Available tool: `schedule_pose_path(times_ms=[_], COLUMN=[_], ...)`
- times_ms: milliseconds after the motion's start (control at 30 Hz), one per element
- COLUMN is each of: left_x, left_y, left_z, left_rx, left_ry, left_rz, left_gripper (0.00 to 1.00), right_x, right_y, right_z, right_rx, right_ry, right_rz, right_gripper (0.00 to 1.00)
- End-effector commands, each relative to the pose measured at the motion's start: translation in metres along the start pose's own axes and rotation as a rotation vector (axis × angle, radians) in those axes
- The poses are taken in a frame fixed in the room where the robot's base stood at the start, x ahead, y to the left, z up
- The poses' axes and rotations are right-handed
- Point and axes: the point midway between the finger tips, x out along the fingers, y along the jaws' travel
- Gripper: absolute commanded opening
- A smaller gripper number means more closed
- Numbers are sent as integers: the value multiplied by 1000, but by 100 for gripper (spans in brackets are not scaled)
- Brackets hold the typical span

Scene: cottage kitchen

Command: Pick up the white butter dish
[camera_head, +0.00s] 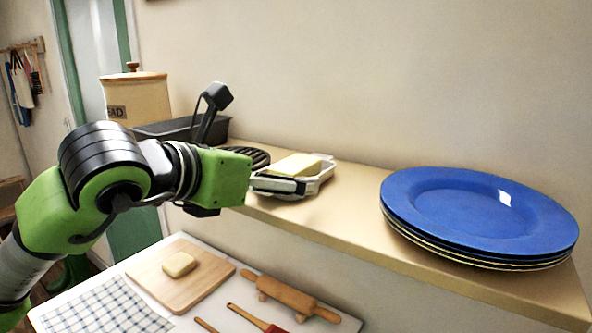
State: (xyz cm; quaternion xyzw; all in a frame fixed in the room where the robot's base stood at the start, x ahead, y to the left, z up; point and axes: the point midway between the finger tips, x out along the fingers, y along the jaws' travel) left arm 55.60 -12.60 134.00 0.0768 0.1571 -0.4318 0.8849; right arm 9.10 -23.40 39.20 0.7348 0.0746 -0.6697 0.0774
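The white butter dish (325,174) stands on the wooden shelf with a pale yellow block of butter (292,166) in it. My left gripper (300,187) reaches in from the left, with its fingers at the dish's near left side. The fingers overlap the dish's near wall in the picture and hide part of it. I cannot tell whether they touch the dish or how far apart they are. My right gripper is not in view.
Blue stacked plates (470,210) fill the shelf's right end. A bread bin (138,98) and a dark tin (180,128) stand behind my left arm. Below are a cutting board (205,285), a rolling pin (290,297) and a checked cloth (100,308). Shelf (350,215) between dish and plates is clear.

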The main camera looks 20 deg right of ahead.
Motion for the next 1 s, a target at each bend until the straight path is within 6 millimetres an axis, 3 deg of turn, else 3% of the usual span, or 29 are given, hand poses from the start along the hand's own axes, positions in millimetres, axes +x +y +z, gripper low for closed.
schedule_pose_path(times_ms=[233, 533, 833, 1000], left_x=[16, 53, 59, 58], left_y=[1, 4, 4, 4], left_z=[3, 4, 1, 2], left_rx=[-2, -2, 0, 0], left_ry=[3, 2, 0, 0], left_rz=[-1, -2, -1, -1], left_gripper=[89, 89, 89, 45], right_x=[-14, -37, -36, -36], right_y=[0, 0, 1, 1], right_z=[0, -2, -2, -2], right_rx=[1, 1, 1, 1], right_ry=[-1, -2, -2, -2], right_rz=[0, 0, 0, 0], right_gripper=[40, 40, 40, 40])
